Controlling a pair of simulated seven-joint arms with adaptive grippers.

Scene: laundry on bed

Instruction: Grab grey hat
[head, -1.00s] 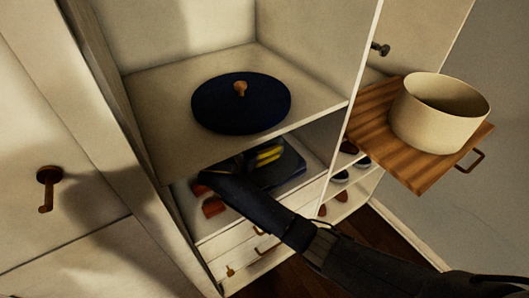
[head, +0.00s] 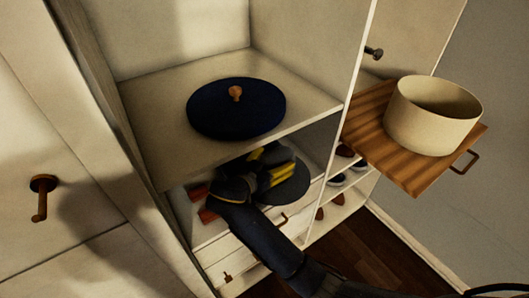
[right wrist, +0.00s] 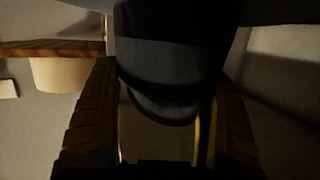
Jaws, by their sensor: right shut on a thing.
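The grey hat (head: 292,188) is dark and shows a rounded brim at the front of the shelf space below the blue lid-like disc. My right gripper (head: 272,172) reaches into that space, its yellow-edged fingers at the hat. In the right wrist view the dark grey hat (right wrist: 170,60) fills the gap between the two fingers (right wrist: 160,135). The right gripper is shut on it. Part of the hat is hidden behind the gripper. My left gripper is not in view.
A dark blue round thing with a wooden knob (head: 236,108) lies on the upper shelf (head: 160,100), just above my gripper. A cream round container (head: 433,115) stands on a wooden board (head: 375,150) at right. Shoes (head: 337,179) sit on side shelves. Drawers (head: 235,250) lie below.

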